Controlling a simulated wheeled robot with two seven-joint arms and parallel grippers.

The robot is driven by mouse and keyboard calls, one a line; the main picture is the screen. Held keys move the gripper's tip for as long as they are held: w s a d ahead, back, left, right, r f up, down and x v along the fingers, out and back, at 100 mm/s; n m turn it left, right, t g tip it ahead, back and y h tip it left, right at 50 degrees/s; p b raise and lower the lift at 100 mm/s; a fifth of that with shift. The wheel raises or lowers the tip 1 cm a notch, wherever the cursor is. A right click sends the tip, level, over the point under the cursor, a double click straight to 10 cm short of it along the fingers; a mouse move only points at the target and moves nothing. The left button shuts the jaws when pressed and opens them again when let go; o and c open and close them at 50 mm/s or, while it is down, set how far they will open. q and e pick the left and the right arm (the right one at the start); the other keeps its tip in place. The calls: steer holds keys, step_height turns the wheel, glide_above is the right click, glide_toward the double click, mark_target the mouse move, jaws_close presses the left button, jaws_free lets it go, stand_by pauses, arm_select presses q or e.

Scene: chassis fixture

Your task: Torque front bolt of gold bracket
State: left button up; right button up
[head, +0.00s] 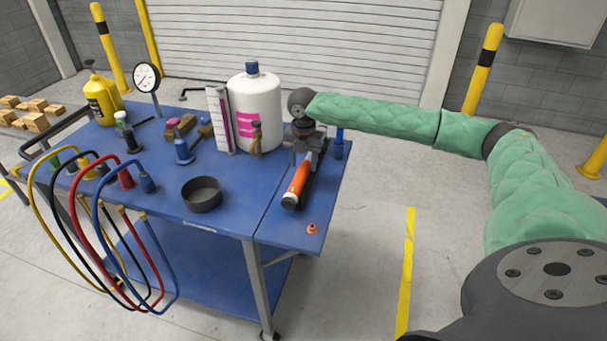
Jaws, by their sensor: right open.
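A tool with an orange handle (297,180), which looks like a wrench, lies on the right part of the blue cart top, handle toward the front. My right gripper (306,147) is open, pointing down over the tool's far, dark end. I cannot tell whether its fingers touch the tool. No gold bracket or front bolt can be made out for certain. A small gold-brown piece (256,139) stands in front of the white bottle. My left gripper is not in view.
The blue cart (240,217) also carries a large white bottle (262,110), a dark round bowl (202,194), a dial gauge (147,78), coloured hoses (75,205) and a small orange piece (312,228) near the right edge. Yellow posts stand behind.

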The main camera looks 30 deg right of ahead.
mark_target(303, 166)
steer(key=shift+f+p, duration=0.35)
steer(key=shift+f, duration=0.9)
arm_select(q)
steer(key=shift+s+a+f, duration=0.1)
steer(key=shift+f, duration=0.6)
arm_select(e)
steer(key=shift+f, duration=0.75)
jaws_close()
arm_select(q)
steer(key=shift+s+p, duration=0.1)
steer(key=shift+p, duration=0.2)
arm_select(e)
steer(key=shift+w+r, duration=0.1)
steer(key=shift+r, duration=0.15)
